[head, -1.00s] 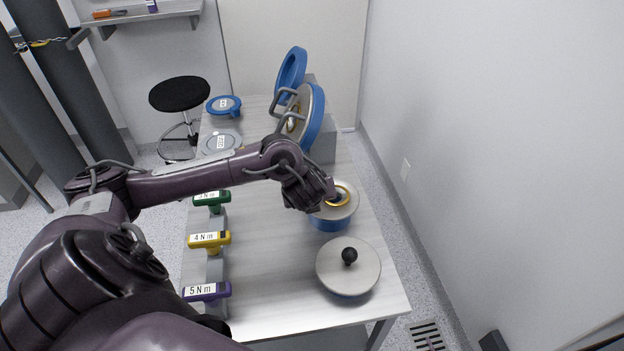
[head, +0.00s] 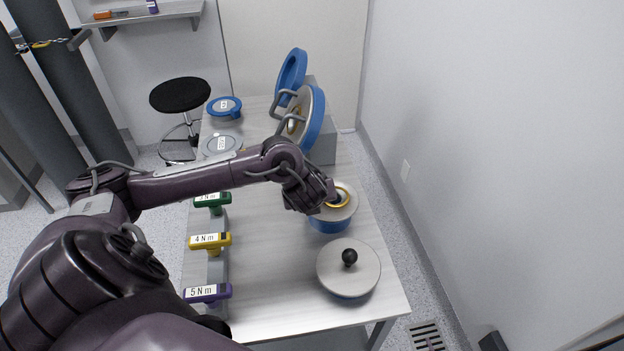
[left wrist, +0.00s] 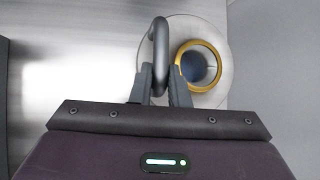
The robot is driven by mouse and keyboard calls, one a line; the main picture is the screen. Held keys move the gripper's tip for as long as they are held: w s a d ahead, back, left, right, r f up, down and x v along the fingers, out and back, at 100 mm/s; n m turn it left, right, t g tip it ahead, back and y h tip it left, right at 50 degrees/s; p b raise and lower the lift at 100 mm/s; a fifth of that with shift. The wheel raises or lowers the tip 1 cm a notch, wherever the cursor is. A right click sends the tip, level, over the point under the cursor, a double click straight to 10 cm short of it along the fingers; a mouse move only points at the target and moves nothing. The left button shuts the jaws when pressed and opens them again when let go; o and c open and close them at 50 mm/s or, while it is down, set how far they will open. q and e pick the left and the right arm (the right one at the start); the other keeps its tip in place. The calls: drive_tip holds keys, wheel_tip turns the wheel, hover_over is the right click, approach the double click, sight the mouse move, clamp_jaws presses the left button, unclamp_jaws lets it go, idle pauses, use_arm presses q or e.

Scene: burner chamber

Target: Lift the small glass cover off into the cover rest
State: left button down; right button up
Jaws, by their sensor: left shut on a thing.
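In the left wrist view the fingers (left wrist: 158,85) are shut on a dark grey curved handle (left wrist: 160,40). The gold ring (left wrist: 181,62) shows just right of the fingers, around a dark blue-grey opening, and is apart from them in the picture. I cannot make out clear glass on the handle, nor tell which thing is the cover rest. My right gripper is not in view.
A round lid with a black knob (head: 349,257) sits nearer on the table (head: 270,285). Upright blue-rimmed discs (head: 313,118) with grey handles rise farther back. A wall runs along the right.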

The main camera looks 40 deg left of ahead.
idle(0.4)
use_arm(q)
drive_tip(key=shift+f, duration=0.2)
drive_tip(key=shift+f+b, duration=0.95)
drive_tip(key=shift+b, duration=0.1)
drive_tip(key=c, duration=1.4)
unclamp_jaws()
drive_tip(key=shift+r, duration=0.1)
drive_tip(key=shift+c, duration=0.2)
drive_tip(key=shift+o, duration=0.6)
drive_tip(key=shift+s, duration=0.1)
drive_tip(key=shift+d, duration=0.1)
drive_tip(key=p+v, duration=0.4)
drive_tip(key=v, duration=0.3)
drive_tip(key=shift+r, duration=0.3)
